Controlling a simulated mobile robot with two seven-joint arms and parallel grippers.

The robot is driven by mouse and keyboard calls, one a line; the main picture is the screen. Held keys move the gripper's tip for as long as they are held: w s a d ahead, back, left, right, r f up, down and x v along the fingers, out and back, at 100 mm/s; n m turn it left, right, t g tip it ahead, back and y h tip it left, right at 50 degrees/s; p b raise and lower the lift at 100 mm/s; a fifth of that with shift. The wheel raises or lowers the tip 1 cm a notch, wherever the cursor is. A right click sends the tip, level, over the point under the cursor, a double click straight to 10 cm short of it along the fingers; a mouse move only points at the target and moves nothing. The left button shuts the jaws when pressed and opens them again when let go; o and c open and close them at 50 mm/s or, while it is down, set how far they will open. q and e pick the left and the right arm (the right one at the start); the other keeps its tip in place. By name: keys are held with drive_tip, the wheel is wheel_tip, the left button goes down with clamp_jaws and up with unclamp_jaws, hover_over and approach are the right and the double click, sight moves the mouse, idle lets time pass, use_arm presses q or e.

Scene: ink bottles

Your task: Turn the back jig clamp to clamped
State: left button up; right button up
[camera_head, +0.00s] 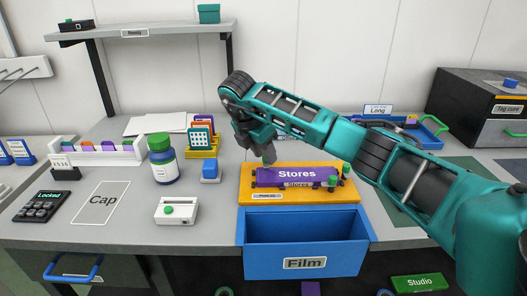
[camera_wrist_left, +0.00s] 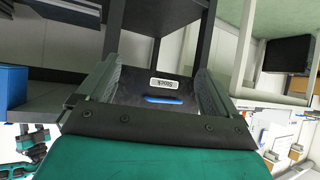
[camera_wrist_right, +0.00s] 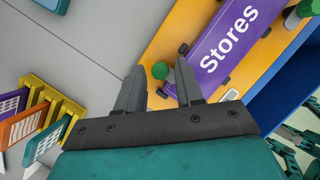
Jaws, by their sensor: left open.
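The orange jig board (camera_head: 248,190) stands on the bench and holds a purple block marked Stores (camera_head: 297,177). Two green knobs (camera_head: 346,168) show at its right end. In the right wrist view, another green knob (camera_wrist_right: 160,70) sits at the board's edge beside the purple block (camera_wrist_right: 222,45). My right gripper (camera_head: 268,158) is above the back left of the jig, pointing down. Its fingers (camera_wrist_right: 160,82) are open and empty, with that knob just beyond and between the tips. In the head view the gripper hides this knob. My left gripper (camera_wrist_left: 158,68) is open and empty, away from the jig.
A blue Film bin (camera_head: 305,228) stands in front of the jig. A blue tray (camera_head: 425,135) lies behind my right arm.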

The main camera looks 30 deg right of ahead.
drive_tip(key=shift+o, duration=0.6)
use_arm(q)
drive_tip(key=p, duration=0.1)
drive_tip(key=a+r+p, duration=0.1)
drive_tip(key=p, duration=0.1)
drive_tip(key=shift+s+a+y, duration=0.2)
drive_tip(key=shift+s+y, duration=0.1)
drive_tip(key=shift+s, duration=0.05)
use_arm(e)
drive_tip(key=v, duration=1.3)
use_arm(q)
drive_tip(key=shift+r, duration=0.1)
use_arm(e)
drive_tip(key=shift+f, duration=0.1)
